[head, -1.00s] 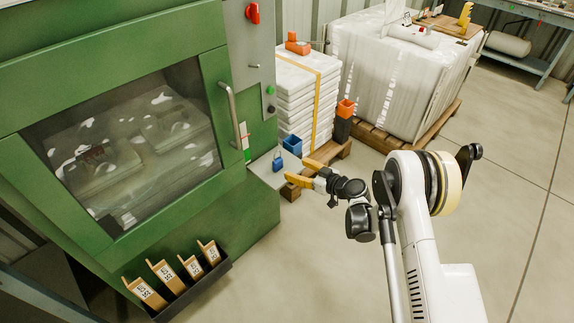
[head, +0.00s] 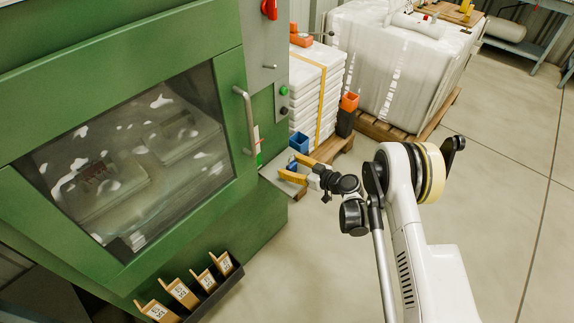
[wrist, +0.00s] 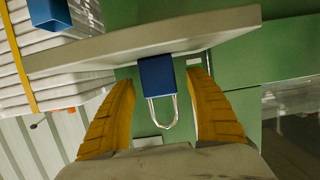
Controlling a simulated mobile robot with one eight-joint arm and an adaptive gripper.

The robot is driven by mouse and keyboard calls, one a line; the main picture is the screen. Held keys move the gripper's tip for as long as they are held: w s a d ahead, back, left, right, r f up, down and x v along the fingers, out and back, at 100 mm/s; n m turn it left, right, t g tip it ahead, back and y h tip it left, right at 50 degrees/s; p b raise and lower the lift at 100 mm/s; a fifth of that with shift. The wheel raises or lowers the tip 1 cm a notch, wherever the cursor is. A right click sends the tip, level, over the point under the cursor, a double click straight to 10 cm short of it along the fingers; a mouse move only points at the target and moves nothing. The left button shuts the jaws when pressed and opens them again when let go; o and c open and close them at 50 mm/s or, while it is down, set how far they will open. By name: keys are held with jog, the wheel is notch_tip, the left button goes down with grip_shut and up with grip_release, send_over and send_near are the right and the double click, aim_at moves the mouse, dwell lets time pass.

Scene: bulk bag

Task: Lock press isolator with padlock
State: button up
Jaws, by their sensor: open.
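The blue padlock (wrist: 157,80) with its pale shackle shows in the wrist view, at the edge of the small grey shelf (wrist: 225,25). My gripper (wrist: 160,105) is open, with one yellow finger on each side of the padlock and gaps visible between. In the head view my gripper (head: 298,169) is at the shelf (head: 272,178), and the padlock is mostly hidden by the fingers. The press isolator is a red rotary handle (head: 269,9) on the grey panel (head: 258,45) of the green press (head: 120,60), cut by the top edge.
The press door handle (head: 246,120) juts out left of my gripper. Stacked white sacks (head: 312,95) and a wrapped pallet load (head: 385,65) stand behind. Floor on the right is clear.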

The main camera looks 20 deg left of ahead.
aim_at(292, 164)
jog(key=shift+d+r, duration=0.1)
jog(key=shift+c, duration=0.6)
jog(key=shift+s, duration=0.1)
jog(key=c, duration=1.2)
jog(key=shift+r+p, duration=0.4)
jog(key=shift+r, duration=0.2)
notch_tip(292, 164, up, 3)
jog(key=shift+f+p, duration=0.1)
jog(key=shift+p, duration=0.7)
jog(key=s+d+r+p, duration=0.1)
jog(key=d+r+p, duration=0.1)
jog(key=d+r, duration=0.5)
jog(key=d, duration=0.4)
jog(key=shift+s+d+p, duration=0.3)
jog(key=shift+s+p, duration=0.05)
